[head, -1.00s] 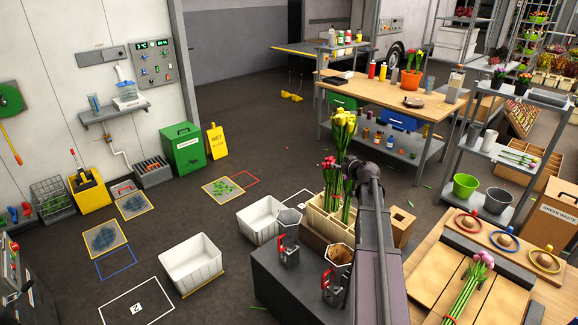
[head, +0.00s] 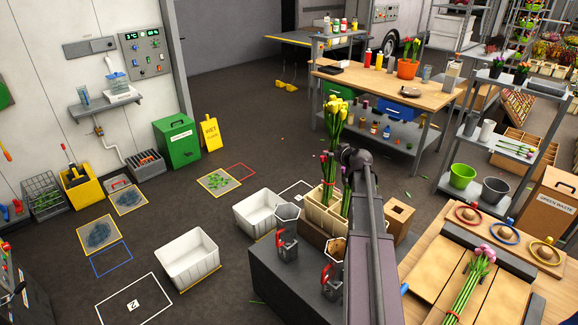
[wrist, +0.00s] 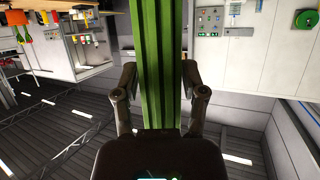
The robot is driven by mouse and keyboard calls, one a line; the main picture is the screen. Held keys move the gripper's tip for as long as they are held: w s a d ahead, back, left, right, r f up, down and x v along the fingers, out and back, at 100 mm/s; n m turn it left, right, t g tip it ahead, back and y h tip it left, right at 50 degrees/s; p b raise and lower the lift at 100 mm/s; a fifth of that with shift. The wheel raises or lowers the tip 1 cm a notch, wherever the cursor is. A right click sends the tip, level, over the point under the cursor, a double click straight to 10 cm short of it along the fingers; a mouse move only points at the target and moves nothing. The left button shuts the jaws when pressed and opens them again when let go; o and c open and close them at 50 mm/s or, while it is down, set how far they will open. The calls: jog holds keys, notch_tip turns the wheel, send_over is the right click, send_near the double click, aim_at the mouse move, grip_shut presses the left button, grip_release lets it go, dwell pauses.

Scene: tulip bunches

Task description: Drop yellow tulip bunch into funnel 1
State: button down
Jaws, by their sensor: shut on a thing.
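The yellow tulip bunch (head: 337,112) stands upright above the wooden divided crate, its long green stems running down behind my arm. In the wrist view my gripper (wrist: 160,92) is shut on its green stems (wrist: 160,50), one finger on each side. The fingers are hidden behind my arm in the head view. Two dark hexagonal funnels with red handles stand on the dark grey block: a rear one (head: 287,214) and a front one (head: 336,250). Their numbers cannot be read. The bunch is to the right of the rear funnel and apart from it.
The wooden crate (head: 322,222) holds pink tulips (head: 327,165) close to the held stems. A pink bunch (head: 475,280) lies on the wooden bench at right. White bins (head: 193,262) stand on the floor left of the grey block (head: 270,285).

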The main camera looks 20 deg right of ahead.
jog(key=w+a+f+n+y+b, duration=0.1)
jog(key=w+a+f+b, duration=0.4)
jog(key=w, duration=0.3)
jog(key=w+a+f+y+b, duration=0.1)
jog(key=w+a+f+b, duration=0.5)
jog(key=w+f+b, duration=0.1)
jog(key=shift+w+a+f+n+b, duration=0.3)
jog(key=shift+w+n, duration=0.1)
jog(key=shift+w, duration=0.15)
jog(key=shift+f, duration=0.2)
jog(key=b, duration=2.5)
send_near(288, 209)
jog(key=shift+w+a+r, duration=0.2)
jog(key=shift+w+a, duration=0.3)
jog(key=shift+w, duration=0.25)
jog(key=shift+w+a+r, duration=0.25)
jog(key=shift+w+a, duration=0.2)
jog(key=shift+w, duration=0.3)
jog(key=shift+w+a+r, duration=0.2)
jog(key=shift+w+a, duration=0.3)
jog(key=shift+w, duration=0.25)
